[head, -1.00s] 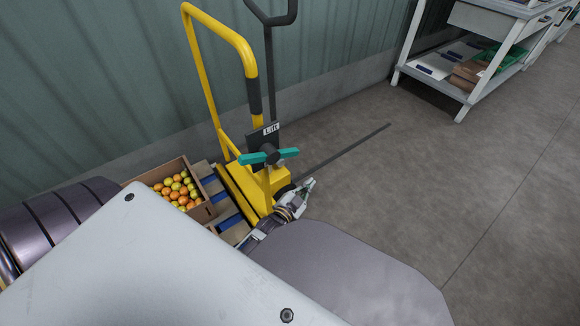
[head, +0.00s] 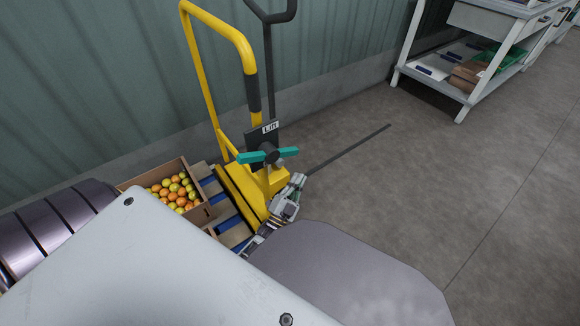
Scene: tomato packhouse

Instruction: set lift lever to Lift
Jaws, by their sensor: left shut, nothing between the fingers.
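The lift lever (head: 250,157) is a teal bar on a dark round hub, mounted on the yellow pallet truck (head: 234,189). It lies roughly level across the picture. A black plate (head: 262,138) behind it carries a white "Lift" label (head: 270,127) above the hub. My left gripper (head: 299,178) is just below and right of the lever's right end, apart from it in the picture. Its fingers are shut and empty, pointing up. How far it is from the lever in depth is hard to tell. My right gripper is not in view.
A cardboard box of orange and yellow tomatoes (head: 205,213) sits on the pallet at left. The truck's yellow frame (head: 205,80) and dark handle (head: 268,70) rise by the green wall. A white workbench (head: 402,62) stands at upper right.

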